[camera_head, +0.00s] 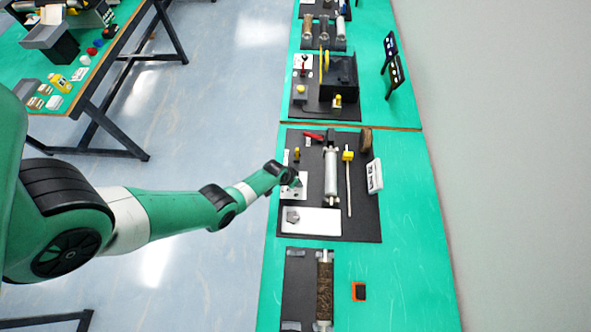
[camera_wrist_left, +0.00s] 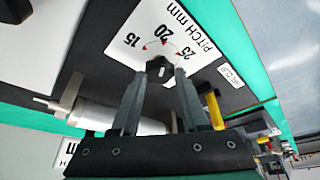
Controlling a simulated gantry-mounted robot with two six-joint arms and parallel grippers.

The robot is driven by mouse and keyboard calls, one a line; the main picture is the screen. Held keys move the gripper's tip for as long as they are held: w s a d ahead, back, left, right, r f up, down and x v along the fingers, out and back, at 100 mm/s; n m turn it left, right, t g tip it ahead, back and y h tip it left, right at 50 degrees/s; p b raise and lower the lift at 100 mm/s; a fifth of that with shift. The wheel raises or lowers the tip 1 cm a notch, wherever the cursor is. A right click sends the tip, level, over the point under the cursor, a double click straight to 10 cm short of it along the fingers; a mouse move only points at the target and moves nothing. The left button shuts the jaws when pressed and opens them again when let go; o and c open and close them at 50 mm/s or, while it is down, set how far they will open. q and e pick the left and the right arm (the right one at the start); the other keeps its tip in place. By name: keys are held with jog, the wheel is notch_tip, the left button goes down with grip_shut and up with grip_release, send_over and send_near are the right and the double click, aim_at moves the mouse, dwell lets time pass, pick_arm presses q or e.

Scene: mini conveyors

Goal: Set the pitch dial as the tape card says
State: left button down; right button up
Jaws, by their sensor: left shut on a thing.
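The pitch dial is a black knob (camera_wrist_left: 159,69) on a white plate (camera_wrist_left: 200,18) marked 15, 20, 25 and "PITCH mm" in the left wrist view. I cannot tell which number it points at. My left gripper (camera_wrist_left: 160,80) is shut on the knob, one finger on each side. In the head view the left gripper (camera_head: 291,174) is over the plate (camera_head: 298,190) on the left of the dark board, hiding the knob. A white card (camera_head: 375,176) with black writing stands at the board's right edge; its text is too small to read. My right gripper is not in view.
The dark board (camera_head: 362,220) also holds a pale roller (camera_head: 331,172), a yellow-topped rod (camera_head: 348,183) and a white plate (camera_head: 310,221). Another conveyor (camera_head: 325,285) and an orange-black block (camera_head: 359,291) are nearer. Bare green bench (camera_head: 408,230) lies to the right.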

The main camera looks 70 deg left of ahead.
pick_arm(q)
jog(key=shift+c, duration=2)
grip_release()
jog(key=p+v, duration=0.7)
jog(key=v, duration=0.4)
jog(key=shift+r+p, duration=0.35)
jog(key=shift+p, duration=0.05)
jog(key=shift+d, duration=0.15)
